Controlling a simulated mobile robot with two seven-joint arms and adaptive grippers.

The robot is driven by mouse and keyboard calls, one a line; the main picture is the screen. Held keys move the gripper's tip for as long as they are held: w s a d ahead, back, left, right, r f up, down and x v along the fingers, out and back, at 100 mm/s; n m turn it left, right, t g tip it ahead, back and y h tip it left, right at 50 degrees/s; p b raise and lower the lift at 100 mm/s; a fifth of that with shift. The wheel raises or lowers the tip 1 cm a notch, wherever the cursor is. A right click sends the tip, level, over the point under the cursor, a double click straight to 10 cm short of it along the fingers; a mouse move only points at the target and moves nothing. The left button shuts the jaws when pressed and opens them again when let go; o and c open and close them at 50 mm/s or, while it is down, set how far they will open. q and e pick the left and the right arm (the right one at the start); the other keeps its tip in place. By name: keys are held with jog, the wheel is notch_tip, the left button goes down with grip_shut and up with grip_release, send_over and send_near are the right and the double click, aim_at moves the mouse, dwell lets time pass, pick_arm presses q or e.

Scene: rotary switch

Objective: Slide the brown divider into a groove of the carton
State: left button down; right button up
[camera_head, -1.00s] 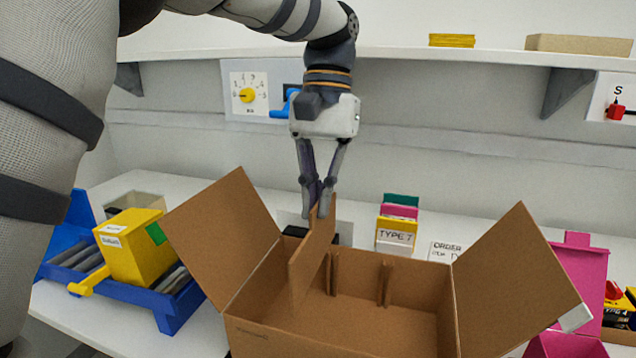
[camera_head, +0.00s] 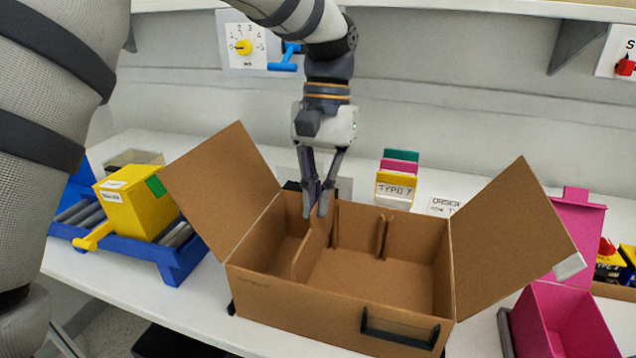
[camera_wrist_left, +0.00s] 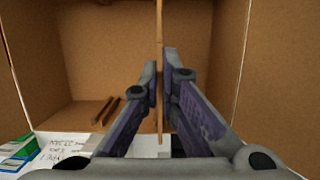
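The open brown carton (camera_head: 300,300) stands on the white table with its side flaps spread. The brown divider (camera_head: 303,258) stands upright inside its left part, running from front to back. My left gripper (camera_head: 319,212) points down at the divider's rear upper end, its fingers close on either side. In the left wrist view the divider (camera_wrist_left: 159,60) shows as a thin edge between the fingertips (camera_wrist_left: 161,75). Ribs (camera_head: 381,237) stand on the carton's back wall; a pair (camera_wrist_left: 106,110) also shows in the wrist view. I cannot tell whether the divider's edges sit in a groove.
A blue rack (camera_head: 180,262) with a yellow box (camera_head: 135,208) is on the left. Coloured cards (camera_head: 397,180) stand behind the carton. A magenta bin (camera_head: 560,325) is close on the right. A dial panel (camera_head: 243,45) hangs on the wall.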

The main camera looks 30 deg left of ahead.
pick_arm(q)
send_over(318, 255)
jog(key=shift+w+a+f, duration=0.1)
jog(key=shift+w+f, duration=0.05)
jog(key=shift+f, duration=0.8)
jog(key=shift+w+a+f, duration=0.1)
jog(key=shift+f, duration=0.9)
jog(key=shift+w+a+f, duration=0.1)
jog(key=shift+w+f, duration=0.05)
jog(key=shift+f, duration=0.8)
jog(key=c, duration=1.7)
grip_release()
jog(key=shift+d, duration=0.1)
jog(key=shift+r, duration=4.05)
